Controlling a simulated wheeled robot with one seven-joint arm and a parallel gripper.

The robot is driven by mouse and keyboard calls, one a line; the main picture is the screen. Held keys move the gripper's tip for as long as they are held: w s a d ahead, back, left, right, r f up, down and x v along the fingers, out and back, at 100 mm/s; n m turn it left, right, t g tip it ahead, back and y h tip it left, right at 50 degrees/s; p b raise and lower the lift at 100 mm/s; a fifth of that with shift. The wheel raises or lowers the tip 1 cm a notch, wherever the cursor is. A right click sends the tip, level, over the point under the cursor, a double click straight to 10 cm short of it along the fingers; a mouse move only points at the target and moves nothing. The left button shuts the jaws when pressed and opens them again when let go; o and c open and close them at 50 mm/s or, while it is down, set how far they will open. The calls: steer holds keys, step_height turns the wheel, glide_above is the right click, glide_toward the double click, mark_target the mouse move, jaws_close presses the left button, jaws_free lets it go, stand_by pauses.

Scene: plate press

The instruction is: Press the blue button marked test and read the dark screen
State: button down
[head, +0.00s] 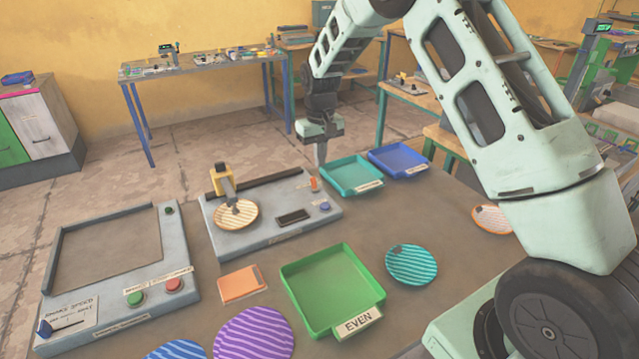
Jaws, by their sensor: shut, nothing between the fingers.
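The blue button (325,207) is on the right end of the grey press unit (226,240), right of the dark screen (293,217). The screen is too small to read here, and no lit figures show on it. A striped cream plate (237,215) lies on the unit under a yellow press head (222,178). An orange part (314,184) stands behind the button. My gripper (320,162) is shut and empty, pointing down above the back right corner of the unit, behind the button and apart from it.
A green tray marked EVEN (337,333) stands in front, with teal (377,186) and blue (384,166) trays behind right. Striped plates, including a teal one (411,265), lie on the table. A shaker unit (177,309) with green and red buttons is at left.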

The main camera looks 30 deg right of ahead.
mark_target(320, 206)
step_height(320, 206, down, 13)
steer(key=p, duration=0.4)
steer(key=shift+f, duration=0.3)
